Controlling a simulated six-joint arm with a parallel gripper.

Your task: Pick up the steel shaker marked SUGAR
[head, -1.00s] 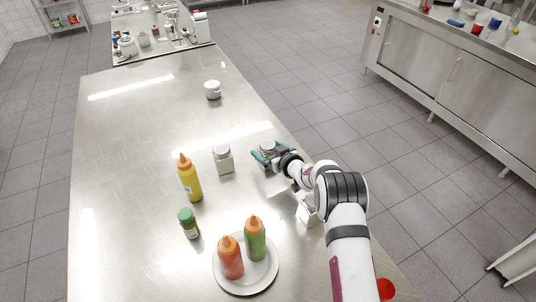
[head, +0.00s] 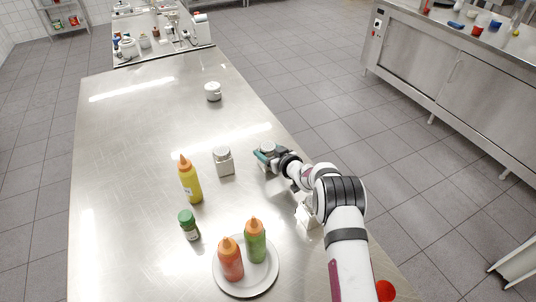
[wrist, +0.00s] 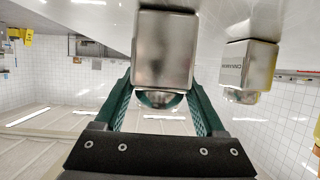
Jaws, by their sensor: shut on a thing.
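A steel shaker (head: 267,147) stands near the right edge of the steel table, partly hidden by my gripper (head: 266,158) in the head view. In the wrist view my gripper (wrist: 162,97) has one green finger on each side of this shaker (wrist: 163,50) and is shut on it. The side facing the wrist camera is plain; no marking shows on it. It appears still at table level. A second steel shaker (head: 224,162) stands to its left, apart from my gripper. In the wrist view this second shaker (wrist: 248,65) carries a small dark label, too small to read surely.
A yellow bottle (head: 191,180) and a green-capped jar (head: 189,225) stand to the left. A plate (head: 228,288) with red and green bottles is in front. A pale container (head: 306,215) is partly hidden by my arm. A white pot (head: 213,91) stands farther back; the table around it is clear.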

